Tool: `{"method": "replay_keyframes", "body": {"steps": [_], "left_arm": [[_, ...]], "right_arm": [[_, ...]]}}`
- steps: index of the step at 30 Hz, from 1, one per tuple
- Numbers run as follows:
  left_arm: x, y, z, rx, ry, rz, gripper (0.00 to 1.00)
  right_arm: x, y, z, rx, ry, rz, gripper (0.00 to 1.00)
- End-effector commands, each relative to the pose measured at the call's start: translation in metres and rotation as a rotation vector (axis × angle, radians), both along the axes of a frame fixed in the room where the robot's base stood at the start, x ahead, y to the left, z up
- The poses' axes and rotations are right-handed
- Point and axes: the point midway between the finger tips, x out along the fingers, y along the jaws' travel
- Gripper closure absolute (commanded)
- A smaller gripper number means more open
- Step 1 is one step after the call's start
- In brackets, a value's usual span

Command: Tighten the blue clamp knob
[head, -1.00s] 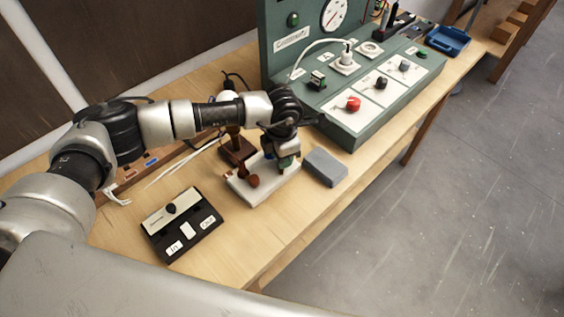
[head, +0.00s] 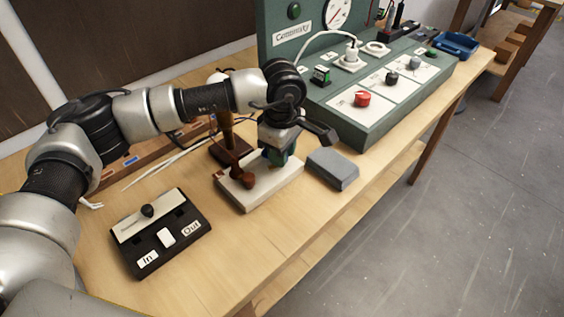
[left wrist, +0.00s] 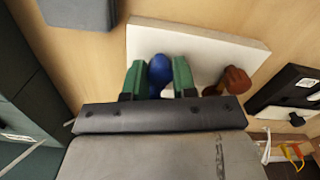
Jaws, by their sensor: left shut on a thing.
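The blue clamp knob (left wrist: 160,72) stands on a white block in the left wrist view. My left gripper (left wrist: 159,80) has green fingers, one on each side of the knob, and is shut on it. In the head view the left gripper (head: 280,153) points down over the white block (head: 262,190), and its fingers and wrist hide the knob. A reddish-brown knob (left wrist: 232,80) stands beside the blue one on the same block. It also shows in the head view (head: 243,178). My right gripper is not in view.
A grey block (head: 332,168) lies just right of the white block. A black box (head: 160,235) marked In and Out sits at front left. A brown post (head: 228,140) stands close behind. A green panel with a red knob (head: 362,99) is at back right.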

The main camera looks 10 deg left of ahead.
Motion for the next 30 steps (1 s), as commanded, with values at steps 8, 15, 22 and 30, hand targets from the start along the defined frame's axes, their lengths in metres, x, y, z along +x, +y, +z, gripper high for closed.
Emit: {"method": "replay_keyframes", "body": {"steps": [8, 15, 22, 30], "left_arm": [[0.002, 0.0, -0.002, -0.003, -0.009, -0.261, 0.97], [0.002, 0.0, 0.0, -0.003, -0.009, -0.489, 0.97], [0.002, 0.0, 0.0, -0.002, -0.01, -0.707, 0.97], [0.001, 0.0, 0.001, -0.001, -0.009, -0.962, 0.97]], "right_arm": [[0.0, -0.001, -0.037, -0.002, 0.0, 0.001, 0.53], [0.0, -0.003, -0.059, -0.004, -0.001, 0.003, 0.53], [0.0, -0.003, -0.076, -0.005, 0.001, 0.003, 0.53], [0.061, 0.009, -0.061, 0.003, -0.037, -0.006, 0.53]]}}
